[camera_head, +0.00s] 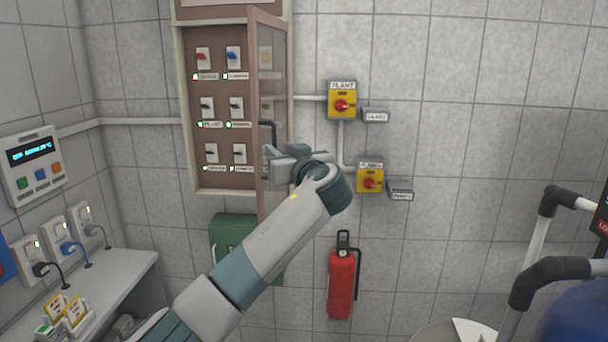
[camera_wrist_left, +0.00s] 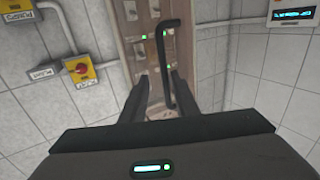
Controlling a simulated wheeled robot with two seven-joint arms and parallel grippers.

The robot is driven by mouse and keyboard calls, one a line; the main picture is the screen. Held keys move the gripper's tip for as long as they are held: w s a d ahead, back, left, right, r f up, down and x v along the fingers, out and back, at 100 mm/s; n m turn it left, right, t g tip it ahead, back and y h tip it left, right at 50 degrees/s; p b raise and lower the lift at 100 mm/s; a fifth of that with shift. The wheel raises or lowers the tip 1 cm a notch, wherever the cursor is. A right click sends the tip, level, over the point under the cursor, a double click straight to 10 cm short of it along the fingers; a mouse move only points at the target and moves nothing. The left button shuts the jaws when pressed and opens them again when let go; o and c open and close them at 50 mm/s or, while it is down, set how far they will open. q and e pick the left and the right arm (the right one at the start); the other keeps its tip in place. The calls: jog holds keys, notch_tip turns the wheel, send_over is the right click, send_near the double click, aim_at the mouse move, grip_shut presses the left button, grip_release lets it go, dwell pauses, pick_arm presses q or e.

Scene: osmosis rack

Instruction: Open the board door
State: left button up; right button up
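The board door (camera_head: 272,88) is a see-through panel in a brownish frame. It stands swung out from the right side of the wall board (camera_head: 197,130), seen at a steep angle. Its dark bar handle (camera_head: 268,134) is near the free edge, just above my left gripper (camera_head: 270,160). In the left wrist view the handle (camera_wrist_left: 169,60) runs down to between the two spread fingers. The left gripper looks open around the handle's lower part; contact cannot be told. My right gripper is not in view.
Switches fill the board. Yellow isolators (camera_head: 342,100) (camera_head: 370,178) are on the wall to the right. A red extinguisher (camera_head: 341,284) hangs below. A green box (camera_head: 228,232) is under the board, partly behind my arm. A shelf (camera_head: 112,285) with plugs is at left.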

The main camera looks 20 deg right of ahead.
pick_arm(q)
jog(key=s+b, duration=0.6)
jog(key=s, duration=0.9)
jog(key=shift+d, duration=0.25)
jog(key=shift+s, duration=0.1)
jog(key=shift+f, duration=0.15)
grip_shut()
jog(key=w+a+f+n+g+h, duration=0.1)
jog(key=w+a+f+g+h, duration=0.2)
jog(key=w+f, duration=0.45)
jog(key=w+a+f+n+g+h, duration=0.15)
jog(key=w+a+f+h, duration=0.3)
jog(key=f, duration=0.65)
jog(key=a+f+n+h, duration=0.5)
jog(key=a+f+n, duration=0.1)
jog(key=a, duration=0.6)
jog(key=shift+w+a+f, duration=0.2)
jog(key=shift+w+f, duration=0.05)
jog(key=shift+f, duration=0.05)
jog(key=shift+n, duration=0.25)
